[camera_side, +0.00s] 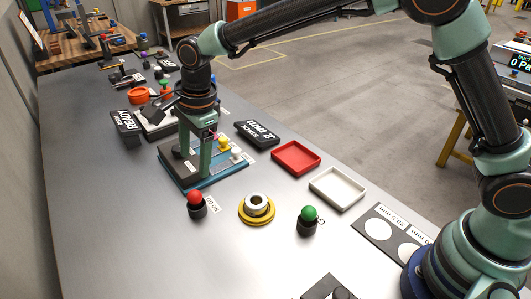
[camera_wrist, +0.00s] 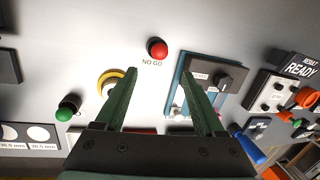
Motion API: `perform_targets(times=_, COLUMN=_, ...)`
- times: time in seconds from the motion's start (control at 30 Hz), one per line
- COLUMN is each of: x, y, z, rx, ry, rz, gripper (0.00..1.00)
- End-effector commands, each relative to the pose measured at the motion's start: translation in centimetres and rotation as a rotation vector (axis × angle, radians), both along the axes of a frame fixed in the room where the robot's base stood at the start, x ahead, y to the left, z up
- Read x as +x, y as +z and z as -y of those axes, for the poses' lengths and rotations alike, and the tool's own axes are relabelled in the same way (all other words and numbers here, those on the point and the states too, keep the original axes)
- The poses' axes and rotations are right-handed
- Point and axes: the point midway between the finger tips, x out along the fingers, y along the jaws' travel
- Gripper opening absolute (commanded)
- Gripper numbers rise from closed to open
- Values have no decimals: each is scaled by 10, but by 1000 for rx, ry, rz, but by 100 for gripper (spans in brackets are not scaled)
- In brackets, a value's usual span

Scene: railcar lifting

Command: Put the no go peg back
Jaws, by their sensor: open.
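The no go peg (camera_side: 196,204), a red knob on a dark body, stands upright beside the NO GO label on the grey table. Its red knob also shows in the wrist view (camera_wrist: 157,49), just beyond my fingertips. Whether its lower end sits in a holder cannot be told. My gripper (camera_side: 195,165) points down over the blue-edged fixture, behind the no go peg in the side view. In the wrist view its two green fingers (camera_wrist: 159,72) are apart, with nothing between them. The fingers hide part of the fixture.
A yellow-based metal ring (camera_side: 257,207) and a green-knobbed peg (camera_side: 307,220) stand to the right of the no go peg. A red tray (camera_side: 296,172) and a white tray (camera_side: 337,203) lie behind them. The blue-edged fixture (camera_side: 182,191) and READY display (camera_side: 126,128) are farther back. The front-left table is clear.

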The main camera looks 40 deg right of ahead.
Motion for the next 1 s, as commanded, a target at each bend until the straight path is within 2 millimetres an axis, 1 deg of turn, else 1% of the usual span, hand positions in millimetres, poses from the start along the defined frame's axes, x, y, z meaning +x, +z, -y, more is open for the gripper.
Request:
perform_targets(times=0.07, x=-1, y=6, z=3, rx=0, ry=7, rz=5, gripper=71)
perform_targets(times=0.13, x=-1, y=15, z=11, rx=-4, ry=35, rz=15, gripper=71)
perform_targets(times=0.23, x=-5, y=34, z=34, rx=-19, ry=122, rz=46, gripper=71)
perform_targets(times=0.37, x=-18, y=65, z=78, rx=-61, ry=299, rz=108, gripper=71)
perform_targets(times=0.4, x=-25, y=73, z=92, rx=-78, ry=358, rz=128, gripper=71)
perform_targets(times=0.47, x=-35, y=84, z=113, rx=-106, ry=448, rz=157, gripper=71)
perform_targets(times=0.5, x=-42, y=91, z=126, rx=-127, ry=507, rz=177, gripper=71)
perform_targets(times=0.6, x=-63, y=103, z=158, rx=-185, ry=655, rz=221, gripper=71)
perform_targets(times=0.7, x=-87, y=110, z=186, rx=-251, ry=802, rz=259, gripper=71)
perform_targets(times=0.8, x=-112, y=112, z=212, rx=-325, ry=947, rz=292, gripper=71)
perform_targets(times=0.9, x=-135, y=110, z=232, rx=-402, ry=1084, rz=315, gripper=71)
perform_targets(times=1.0, x=-154, y=105, z=248, rx=-469, ry=1199, rz=327, gripper=71)
